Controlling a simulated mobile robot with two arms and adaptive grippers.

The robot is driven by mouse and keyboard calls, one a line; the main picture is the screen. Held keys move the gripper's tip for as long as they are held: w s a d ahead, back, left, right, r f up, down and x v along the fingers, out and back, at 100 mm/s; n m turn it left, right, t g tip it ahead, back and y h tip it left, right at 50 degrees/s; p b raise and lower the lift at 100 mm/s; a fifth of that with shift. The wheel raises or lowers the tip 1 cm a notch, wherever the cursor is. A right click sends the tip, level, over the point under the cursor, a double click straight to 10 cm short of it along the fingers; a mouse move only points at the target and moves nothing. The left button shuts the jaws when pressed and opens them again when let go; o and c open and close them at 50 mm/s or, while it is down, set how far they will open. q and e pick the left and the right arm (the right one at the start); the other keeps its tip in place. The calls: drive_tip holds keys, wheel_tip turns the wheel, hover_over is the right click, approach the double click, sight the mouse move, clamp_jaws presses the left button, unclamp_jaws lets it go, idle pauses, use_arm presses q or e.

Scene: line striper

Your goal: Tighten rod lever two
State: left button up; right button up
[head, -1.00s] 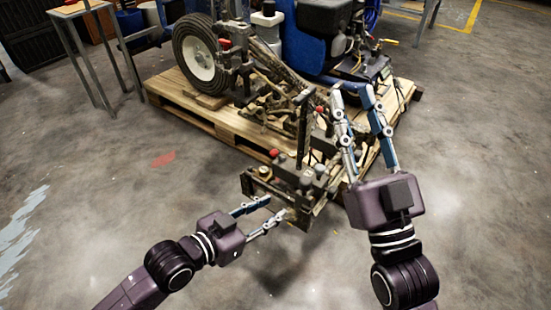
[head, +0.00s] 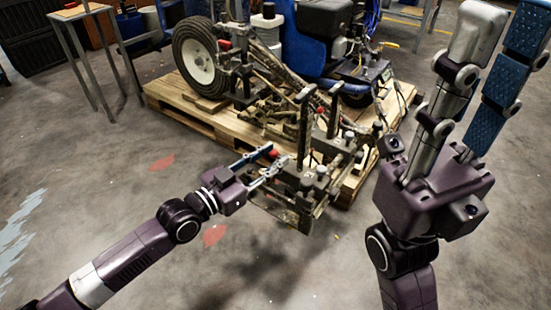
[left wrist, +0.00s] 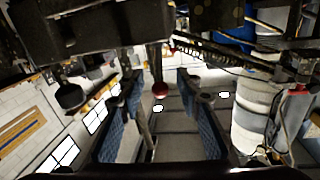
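A red ball knob (head: 274,153) sits on the front bracket of the line striper (head: 305,185); it looks like a lever's end. My left gripper (head: 279,157) is beside it, its fingers apart. In the left wrist view the red knob (left wrist: 160,90) shows between and beyond the open blue-padded fingers (left wrist: 160,102). I cannot tell whether a finger touches it. Which knob is rod lever two is not clear. My right gripper (head: 503,28) is open and empty, fingers pointing up, close to the head camera at the right.
The machine rests on a wooden pallet (head: 205,117), with a wheel (head: 197,55) at its left. Upright dark posts (head: 303,122) stand just right of my left gripper. A metal-legged table (head: 80,12) is at the back left. The floor at the left is clear.

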use_arm(q)
drive_tip(key=shift+w+d, duration=0.5)
drive_tip(key=shift+d, duration=0.05)
clamp_jaws()
